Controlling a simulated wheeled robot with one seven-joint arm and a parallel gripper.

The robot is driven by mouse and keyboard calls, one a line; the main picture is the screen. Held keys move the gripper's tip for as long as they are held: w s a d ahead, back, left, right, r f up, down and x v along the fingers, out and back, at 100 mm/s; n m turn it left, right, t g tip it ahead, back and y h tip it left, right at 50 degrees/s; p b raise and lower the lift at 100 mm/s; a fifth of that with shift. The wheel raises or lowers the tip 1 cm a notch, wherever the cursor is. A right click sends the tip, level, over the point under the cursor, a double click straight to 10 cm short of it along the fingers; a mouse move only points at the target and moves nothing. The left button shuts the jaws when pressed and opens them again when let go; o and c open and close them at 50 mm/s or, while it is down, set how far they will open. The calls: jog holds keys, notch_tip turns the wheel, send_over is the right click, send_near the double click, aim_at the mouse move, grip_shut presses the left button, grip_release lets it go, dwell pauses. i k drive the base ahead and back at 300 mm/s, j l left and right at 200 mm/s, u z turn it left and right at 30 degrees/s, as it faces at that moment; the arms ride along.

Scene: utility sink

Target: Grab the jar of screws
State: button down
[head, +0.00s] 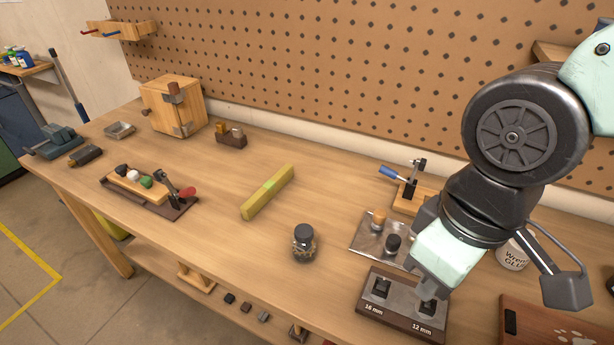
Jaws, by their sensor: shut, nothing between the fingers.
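The jar of screws (303,243) is a small clear jar with a dark lid. It stands upright on the wooden workbench (190,235), right of the yellow bar and near the front edge. My gripper (429,294) is at the right, pointing down over the dark block marked 16 mm and 12 mm. Its fingers look shut, small and partly hidden by my arm. It is well to the right of the jar, apart from it, and holds nothing.
The yellow bar (267,192) lies left of the jar. A metal plate with two knobs (367,240) and the marked block (400,306) stand right of it. A toggle clamp (408,190) is behind.

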aim_at(302, 255)
jog(key=j+z, duration=0.2)
jog(key=j, duration=0.4)
jog(key=j+z, duration=0.25)
jog(key=j, duration=0.35)
jog(key=j+z, duration=0.2)
jog(key=j, duration=0.4)
jog(key=k+j+z, duration=0.2)
jog(key=j, duration=0.4)
jog(key=i, duration=0.1)
